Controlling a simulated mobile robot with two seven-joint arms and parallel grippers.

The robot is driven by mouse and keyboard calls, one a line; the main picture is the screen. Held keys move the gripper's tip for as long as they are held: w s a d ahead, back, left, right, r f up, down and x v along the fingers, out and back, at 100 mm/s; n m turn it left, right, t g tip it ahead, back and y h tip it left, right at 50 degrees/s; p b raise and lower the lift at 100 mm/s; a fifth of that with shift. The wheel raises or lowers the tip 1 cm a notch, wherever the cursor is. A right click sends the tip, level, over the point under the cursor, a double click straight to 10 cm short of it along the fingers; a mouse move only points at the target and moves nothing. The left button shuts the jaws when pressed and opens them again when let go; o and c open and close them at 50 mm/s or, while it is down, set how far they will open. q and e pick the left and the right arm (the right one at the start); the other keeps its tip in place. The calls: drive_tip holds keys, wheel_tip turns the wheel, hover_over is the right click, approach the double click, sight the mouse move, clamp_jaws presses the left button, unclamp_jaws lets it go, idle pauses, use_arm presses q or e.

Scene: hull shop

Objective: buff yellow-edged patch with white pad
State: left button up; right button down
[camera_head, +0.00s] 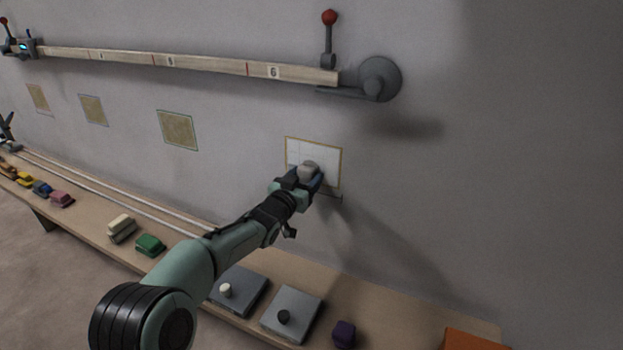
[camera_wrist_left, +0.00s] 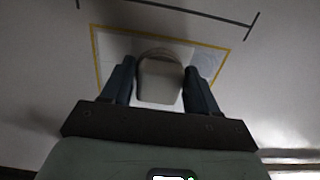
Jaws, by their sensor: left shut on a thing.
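The yellow-edged patch (camera_head: 329,155) is a pale square on the wall, right of centre in the head view. It also shows in the left wrist view (camera_wrist_left: 112,44), partly covered by the gripper. My left gripper (camera_head: 308,177) is at the lower middle of the patch, shut on a whitish pad (camera_wrist_left: 160,80). The pad also shows in the head view (camera_head: 309,166) between the fingers. Its far face is toward the wall; whether it touches cannot be told. My right gripper is not in view.
A long rail (camera_head: 200,63) with numbers runs above, ending at a grey round bracket (camera_head: 376,79). Tan patches (camera_head: 178,130) are on the wall to the left.

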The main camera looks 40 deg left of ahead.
sight(287, 166)
use_arm(q)
drive_tip(key=shift+s+a+p, duration=0.25)
drive_tip(key=shift+a+p, duration=0.05)
drive_tip(key=shift+a, duration=0.5)
drive_tip(key=shift+s+a+p, duration=0.25)
drive_tip(key=shift+a+p, duration=0.55)
drive_tip(key=shift+a, duration=0.1)
drive_tip(key=shift+s+a+p, duration=0.25)
drive_tip(key=shift+a+p, duration=0.6)
drive_tip(key=shift+a, duration=0.05)
drive_tip(key=shift+s+a+p, duration=0.25)
drive_tip(key=shift+a+p, duration=0.55)
drive_tip(key=shift+a, duration=0.1)
drive_tip(key=shift+o, duration=0.7)
drive_tip(key=shift+c, duration=0.7)
drive_tip(key=shift+s+d, duration=0.1)
drive_tip(key=shift+s+d, duration=0.1)
drive_tip(key=shift+s, duration=0.4)
drive_tip(key=shift+v, duration=2.5)
